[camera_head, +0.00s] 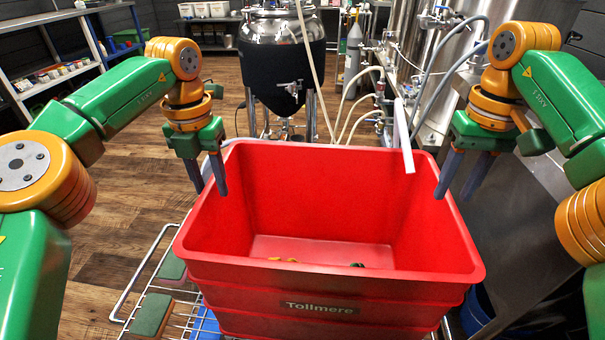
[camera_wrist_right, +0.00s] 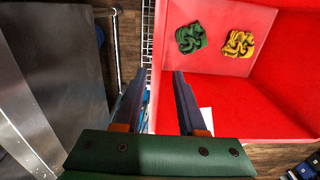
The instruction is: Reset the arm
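My left gripper (camera_head: 208,188) points down at the left rim of the red bin (camera_head: 325,285), with its fingers apart and nothing visible between them. My right gripper (camera_head: 455,195) points down at the bin's right rim, also open and empty. The right wrist view shows its two fingers (camera_wrist_right: 156,78) spread, close to the bin's wall. A crumpled green cloth (camera_wrist_right: 190,38) and a crumpled yellow cloth (camera_wrist_right: 238,43) lie apart on the bin's floor. In the head view, the front wall hides most of both.
The bin stands on a wire cart (camera_head: 150,275) holding green pads (camera_head: 152,314). A white bar (camera_head: 404,135) rises at the far rim. A steel counter (camera_head: 500,240) is close on the right. A black-jacketed tank (camera_head: 283,75) stands behind. Wooden floor (camera_head: 125,215) is open on the left.

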